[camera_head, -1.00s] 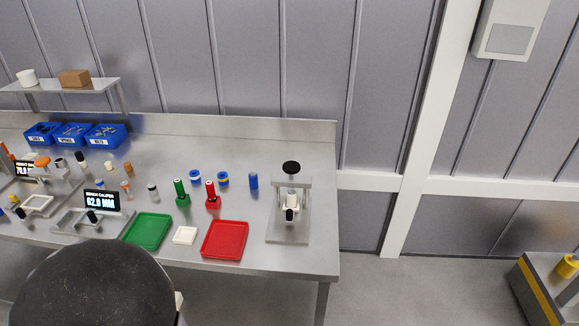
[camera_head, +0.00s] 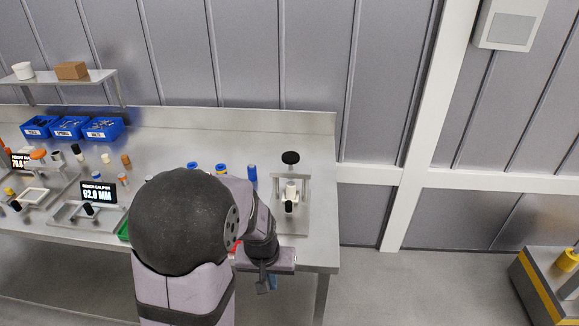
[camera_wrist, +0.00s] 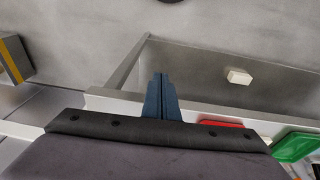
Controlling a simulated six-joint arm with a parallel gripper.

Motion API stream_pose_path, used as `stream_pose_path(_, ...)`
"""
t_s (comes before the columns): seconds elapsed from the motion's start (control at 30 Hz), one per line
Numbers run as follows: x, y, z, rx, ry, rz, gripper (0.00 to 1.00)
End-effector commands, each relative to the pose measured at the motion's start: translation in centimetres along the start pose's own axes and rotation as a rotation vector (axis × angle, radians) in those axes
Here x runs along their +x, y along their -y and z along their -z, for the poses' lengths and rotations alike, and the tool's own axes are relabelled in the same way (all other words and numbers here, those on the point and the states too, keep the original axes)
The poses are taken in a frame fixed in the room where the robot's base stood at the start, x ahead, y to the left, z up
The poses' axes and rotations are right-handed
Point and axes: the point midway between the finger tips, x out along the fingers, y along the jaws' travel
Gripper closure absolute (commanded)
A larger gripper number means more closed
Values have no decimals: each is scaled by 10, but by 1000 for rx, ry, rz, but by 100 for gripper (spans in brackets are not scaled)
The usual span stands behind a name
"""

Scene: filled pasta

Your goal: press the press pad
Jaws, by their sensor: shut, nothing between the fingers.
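The press pad (camera_head: 290,158) is a black round disc on top of the small press (camera_head: 303,222) at the right end of the bench. In the head view it stands above a white cylinder and a black knob on the press, with nothing touching it. My gripper (camera_head: 267,286) is low at the bench's front edge, in front of and below the press, well apart from the pad. Its blue fingers are shut together and empty in the wrist view (camera_wrist: 160,78). I cannot make out the pad in the wrist view.
My arm hides much of the trays; the wrist view shows a red tray (camera_wrist: 221,124) and a green tray (camera_wrist: 296,147). Blue-banded parts (camera_head: 221,169) and a blue cylinder (camera_head: 252,173) stand left of the press. A caliper display (camera_head: 99,192) is farther left.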

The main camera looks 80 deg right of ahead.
Motion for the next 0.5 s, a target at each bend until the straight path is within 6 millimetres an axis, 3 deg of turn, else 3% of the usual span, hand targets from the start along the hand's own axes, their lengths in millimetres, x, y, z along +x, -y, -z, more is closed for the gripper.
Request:
stream_pose_path(0.03,2,-16,23,34,-68,-12,100)
stream_pose_path(0.1,1,-28,53,50,-162,-24,100)
stream_pose_path(0.27,-20,-33,126,38,-403,-34,100)
stream_pose_path(0.4,-59,-34,192,24,-649,-34,100)
stream_pose_path(0.5,-92,-32,228,18,-814,-26,100)
